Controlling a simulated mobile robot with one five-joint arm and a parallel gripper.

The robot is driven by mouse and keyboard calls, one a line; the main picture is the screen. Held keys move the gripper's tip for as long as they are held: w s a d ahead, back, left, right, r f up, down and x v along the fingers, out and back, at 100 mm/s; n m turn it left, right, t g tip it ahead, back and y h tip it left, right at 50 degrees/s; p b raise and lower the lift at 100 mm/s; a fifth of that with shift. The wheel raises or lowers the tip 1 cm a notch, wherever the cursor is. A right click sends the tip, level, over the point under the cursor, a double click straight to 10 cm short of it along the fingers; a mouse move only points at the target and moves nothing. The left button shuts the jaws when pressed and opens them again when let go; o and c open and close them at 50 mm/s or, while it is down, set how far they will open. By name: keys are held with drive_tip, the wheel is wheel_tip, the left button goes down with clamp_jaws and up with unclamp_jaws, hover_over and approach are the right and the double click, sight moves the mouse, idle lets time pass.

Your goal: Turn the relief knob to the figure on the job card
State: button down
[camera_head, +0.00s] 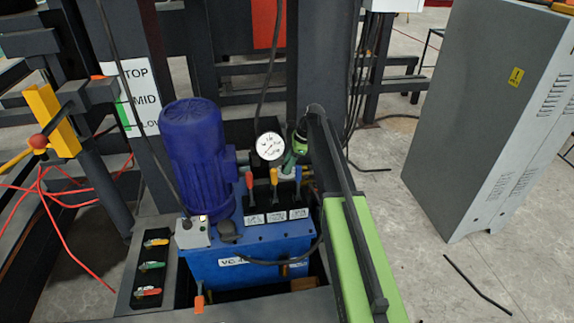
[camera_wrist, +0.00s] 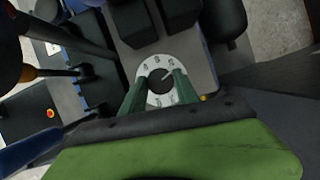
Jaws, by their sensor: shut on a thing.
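The relief knob (camera_wrist: 160,80) shows in the wrist view as a dark round knob with a pale pointer line, in the middle of a white dial (camera_wrist: 152,64). The pointer slants toward the upper right; the dial figures are too small to read surely. My gripper (camera_wrist: 159,86) has its two green fingers on either side of the knob, shut on it. In the head view my gripper (camera_head: 292,158) reaches down behind the blue power unit, just right of the round gauge, and the knob is hidden there. I cannot make out a job card in either view.
A grey cabinet (camera_head: 480,120) stands at the right. Bare floor lies between, with a loose black rod (camera_head: 477,284).

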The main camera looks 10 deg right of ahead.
drive_tip(key=shift+w+n+g, duration=0.25)
drive_tip(key=shift+n+g, duration=0.35)
drive_tip(key=shift+n, duration=0.5)
drive_tip(key=shift+s+n, duration=0.15)
drive_tip(key=shift+n, duration=0.55)
drive_tip(key=c, duration=0.9)
unclamp_jaws()
drive_tip(key=shift+r, duration=0.1)
drive_tip(key=p+v, duration=1)
drive_tip(key=v, duration=0.1)
drive_tip(key=p+v, duration=0.6)
drive_tip(key=shift+w+r, duration=0.2)
drive_tip(key=shift+w, duration=0.1)
